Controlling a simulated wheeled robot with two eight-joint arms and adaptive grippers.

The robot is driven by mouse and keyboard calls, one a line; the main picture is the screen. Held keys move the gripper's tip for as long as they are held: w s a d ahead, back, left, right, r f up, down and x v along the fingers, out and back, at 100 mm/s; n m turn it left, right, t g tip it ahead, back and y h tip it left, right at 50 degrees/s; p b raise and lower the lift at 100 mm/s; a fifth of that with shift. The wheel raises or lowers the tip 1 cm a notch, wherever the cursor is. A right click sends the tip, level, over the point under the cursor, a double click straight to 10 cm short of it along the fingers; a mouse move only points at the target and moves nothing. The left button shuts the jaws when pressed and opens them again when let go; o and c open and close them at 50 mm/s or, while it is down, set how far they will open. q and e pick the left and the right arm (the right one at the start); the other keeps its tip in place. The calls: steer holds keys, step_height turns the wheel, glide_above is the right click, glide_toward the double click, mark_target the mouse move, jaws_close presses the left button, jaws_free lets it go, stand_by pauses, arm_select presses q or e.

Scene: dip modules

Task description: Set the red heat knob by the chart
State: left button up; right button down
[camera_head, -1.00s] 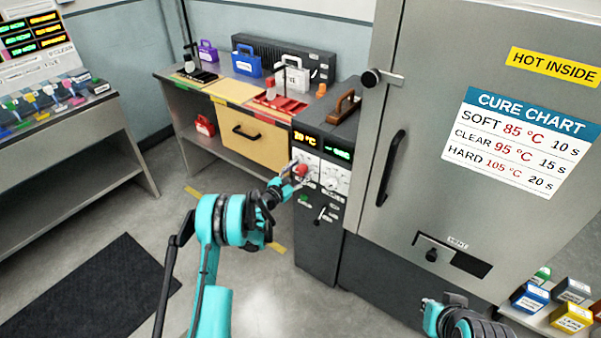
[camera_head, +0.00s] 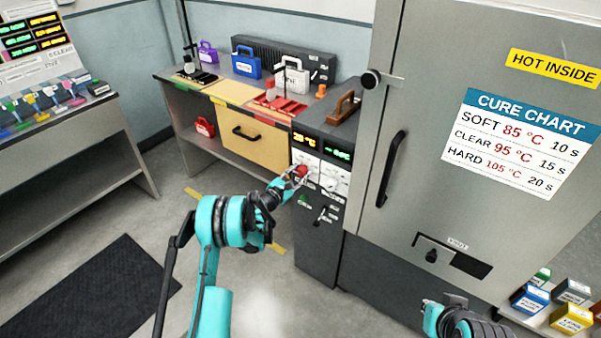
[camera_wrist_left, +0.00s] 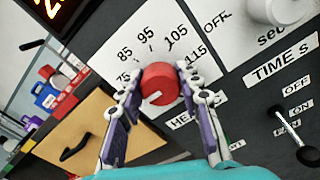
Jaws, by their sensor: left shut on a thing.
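My left gripper (camera_head: 297,171) is shut on the knob, one finger on each side in the left wrist view (camera_wrist_left: 158,92). The cure chart (camera_head: 520,140) on the steel door reads SOFT 85 °C 10 s, CLEAR 95 °C 15 s, HARD 105 °C 20 s. My right gripper (camera_head: 440,314) is at the lower right, its fingers not clear.
An orange display (camera_head: 304,139) and a green one (camera_head: 337,154) sit above the dials; their digits are too small to trust. A second, pale knob (camera_wrist_left: 283,10) is to the right, with a toggle switch (camera_wrist_left: 291,128) below it. A door handle (camera_head: 391,167) stands out nearby.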

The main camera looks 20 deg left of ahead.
arm_select(q)
steer(key=m, duration=0.4)
steer(key=shift+m, duration=0.3)
steer(key=m, duration=0.3)
steer(key=shift+f+m, duration=0.1)
steer(key=shift+m, duration=0.3)
steer(key=m, duration=0.8)
steer(key=shift+f, duration=0.1)
steer(key=m, duration=1.2)
steer(key=shift+m, duration=0.4)
